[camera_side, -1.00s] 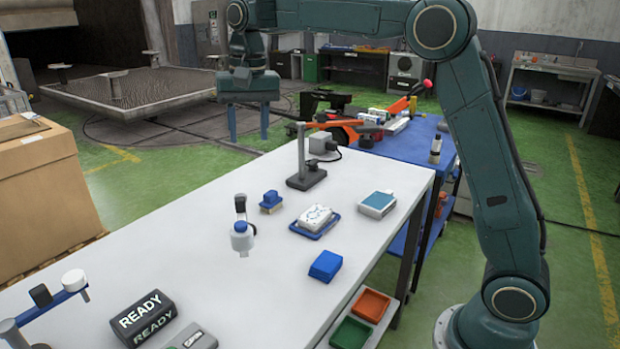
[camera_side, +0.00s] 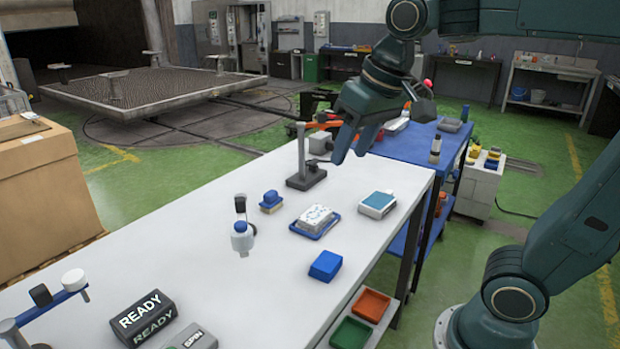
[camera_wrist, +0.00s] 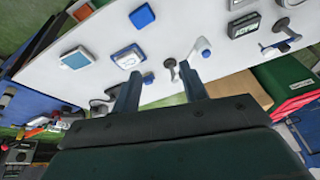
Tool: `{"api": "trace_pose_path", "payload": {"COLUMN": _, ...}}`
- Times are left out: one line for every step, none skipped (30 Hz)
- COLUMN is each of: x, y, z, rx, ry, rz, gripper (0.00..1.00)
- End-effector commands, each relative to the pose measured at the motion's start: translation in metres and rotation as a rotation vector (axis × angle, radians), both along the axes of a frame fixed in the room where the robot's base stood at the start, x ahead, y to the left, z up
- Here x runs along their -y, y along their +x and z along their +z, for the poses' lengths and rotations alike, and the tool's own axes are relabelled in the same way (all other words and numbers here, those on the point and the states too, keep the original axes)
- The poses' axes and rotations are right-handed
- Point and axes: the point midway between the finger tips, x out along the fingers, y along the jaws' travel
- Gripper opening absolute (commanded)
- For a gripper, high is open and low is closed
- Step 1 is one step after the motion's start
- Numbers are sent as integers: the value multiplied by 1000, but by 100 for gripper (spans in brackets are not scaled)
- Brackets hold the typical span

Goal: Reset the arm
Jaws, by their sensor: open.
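My gripper (camera_side: 354,146) is open and empty.
On the table are a blue block (camera_side: 325,266), a white item on a blue tray (camera_side: 317,220), a blue-topped box (camera_side: 377,204), a blue brush-like piece (camera_side: 271,201), a white bottle (camera_side: 242,239) and a black READY sign (camera_side: 143,317). A blue cart (camera_side: 415,145) stands behind.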

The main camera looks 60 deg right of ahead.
Motion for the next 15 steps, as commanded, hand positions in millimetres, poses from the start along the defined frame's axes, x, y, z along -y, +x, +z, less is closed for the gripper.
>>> {"api": "trace_pose_path", "payload": {"x": 0, "y": -13, "z": -4, "rx": 16, "ry": -7, "rz": 19, "gripper": 44}}
{"api": "trace_pose_path", "payload": {"x": 1, "y": -19, "z": -8, "rx": 24, "ry": -13, "rz": 30, "gripper": 44}}
{"api": "trace_pose_path", "payload": {"x": 1, "y": -28, "z": -12, "rx": 35, "ry": -19, "rz": 47, "gripper": 44}}
{"api": "trace_pose_path", "payload": {"x": 1, "y": -34, "z": -16, "rx": 44, "ry": -24, "rz": 58, "gripper": 44}}
{"api": "trace_pose_path", "payload": {"x": 1, "y": -40, "z": -19, "rx": 52, "ry": -30, "rz": 71, "gripper": 44}}
{"api": "trace_pose_path", "payload": {"x": 1, "y": -48, "z": -24, "rx": 63, "ry": -36, "rz": 87, "gripper": 44}}
{"api": "trace_pose_path", "payload": {"x": 1, "y": -54, "z": -28, "rx": 72, "ry": -42, "rz": 98, "gripper": 44}}
{"api": "trace_pose_path", "payload": {"x": 1, "y": -60, "z": -32, "rx": 79, "ry": -47, "rz": 109, "gripper": 44}}
{"api": "trace_pose_path", "payload": {"x": 1, "y": -66, "z": -37, "rx": 90, "ry": -54, "rz": 124, "gripper": 44}}
{"api": "trace_pose_path", "payload": {"x": 2, "y": -71, "z": -41, "rx": 97, "ry": -59, "rz": 134, "gripper": 44}}
{"api": "trace_pose_path", "payload": {"x": 2, "y": -76, "z": -45, "rx": 102, "ry": -63, "rz": 143, "gripper": 44}}
{"api": "trace_pose_path", "payload": {"x": 2, "y": -81, "z": -49, "rx": 111, "ry": -69, "rz": 155, "gripper": 44}}
{"api": "trace_pose_path", "payload": {"x": 2, "y": -84, "z": -52, "rx": 116, "ry": -73, "rz": 162, "gripper": 44}}
{"api": "trace_pose_path", "payload": {"x": 2, "y": -88, "z": -55, "rx": 119, "ry": -76, "rz": 169, "gripper": 44}}
{"api": "trace_pose_path", "payload": {"x": 2, "y": -91, "z": -58, "rx": 125, "ry": -81, "rz": 178, "gripper": 44}}
